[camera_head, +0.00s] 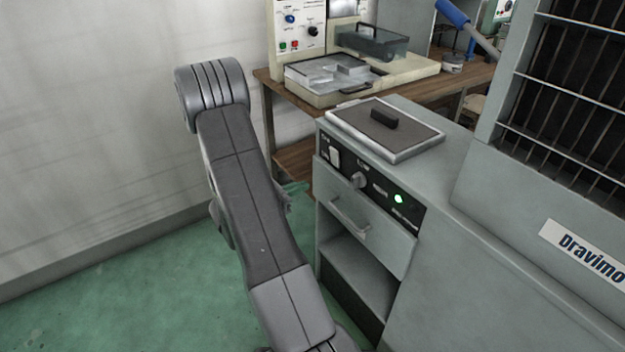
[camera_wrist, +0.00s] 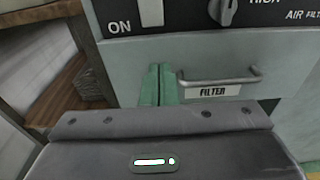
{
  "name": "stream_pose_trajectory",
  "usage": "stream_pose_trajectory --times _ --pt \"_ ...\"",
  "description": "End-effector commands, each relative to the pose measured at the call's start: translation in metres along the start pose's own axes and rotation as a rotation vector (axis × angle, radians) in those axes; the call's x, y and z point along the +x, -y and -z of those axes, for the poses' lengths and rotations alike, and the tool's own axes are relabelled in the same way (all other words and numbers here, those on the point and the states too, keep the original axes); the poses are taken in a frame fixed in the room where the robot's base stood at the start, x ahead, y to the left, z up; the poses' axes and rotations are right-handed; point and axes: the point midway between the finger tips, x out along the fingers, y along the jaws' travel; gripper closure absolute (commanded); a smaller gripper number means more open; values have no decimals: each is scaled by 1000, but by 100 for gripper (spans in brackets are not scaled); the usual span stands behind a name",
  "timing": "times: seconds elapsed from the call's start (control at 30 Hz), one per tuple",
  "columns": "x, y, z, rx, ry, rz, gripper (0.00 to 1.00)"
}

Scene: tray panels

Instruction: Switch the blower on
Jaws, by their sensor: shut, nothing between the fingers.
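The blower's black control panel (camera_head: 375,187) is on the front of a grey cabinet. A white rocker switch (camera_head: 335,156) sits at its left end; it also shows in the wrist view (camera_wrist: 151,12), cut by the top edge, right of the word ON. Which way it is pressed I cannot tell. A grey knob (camera_head: 358,180) and a lit green lamp (camera_head: 399,198) are to its right. My gripper's green fingers (camera_wrist: 160,70) are shut and empty, below the switch in the wrist view, in front of the cabinet. In the head view my gripper (camera_head: 296,188) is mostly hidden by my arm.
Below the panel is a drawer with a bar handle (camera_wrist: 220,78) and a FILTER label (camera_wrist: 220,91), close right of my fingers. A lidded tray (camera_head: 386,130) tops the cabinet. A wooden bench (camera_head: 283,98) stands behind. Open green floor lies left.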

Motion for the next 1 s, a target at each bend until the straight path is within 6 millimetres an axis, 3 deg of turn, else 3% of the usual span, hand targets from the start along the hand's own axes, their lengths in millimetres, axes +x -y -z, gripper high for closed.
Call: stream_pose_trajectory --times 0.2,0.4,0.8,1.0 --pt "-30 -1 8 -1 0 -3 100" --pt "-41 0 11 -1 0 -1 100" --pt "-41 0 11 0 0 0 100" --pt "-28 0 8 2 -1 4 100"
